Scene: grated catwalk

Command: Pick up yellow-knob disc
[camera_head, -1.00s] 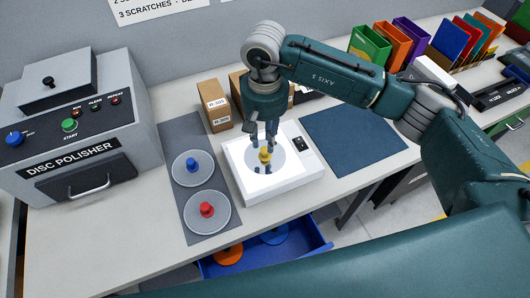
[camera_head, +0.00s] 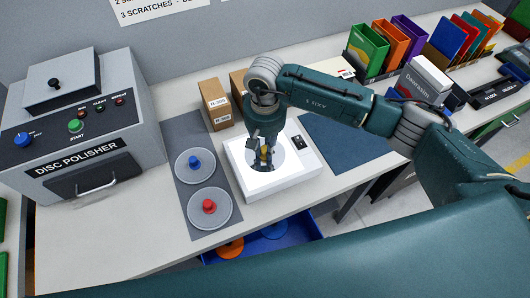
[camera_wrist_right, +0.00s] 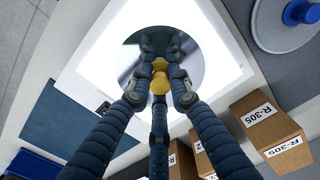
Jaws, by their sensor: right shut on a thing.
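The yellow-knob disc (camera_head: 279,159) is a grey disc lying on the lit white panel of a white box (camera_head: 244,184). My right gripper (camera_head: 263,156) comes down on it from above and is shut on its yellow knob. In the right wrist view the fingers (camera_wrist_right: 160,85) close around the yellow knob, with the shiny disc (camera_wrist_right: 188,60) beyond it. The disc appears to rest on the panel; I cannot tell if there is a gap beneath it. My left gripper is not in view.
A blue-knob disc (camera_head: 184,169) and a red-knob disc (camera_head: 196,215) lie on a grey mat left of the box. The disc polisher (camera_head: 95,150) stands at far left. Cardboard boxes (camera_head: 215,104) stand behind. A dark blue mat (camera_head: 350,150) is right. An open blue drawer (camera_head: 299,236) is below.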

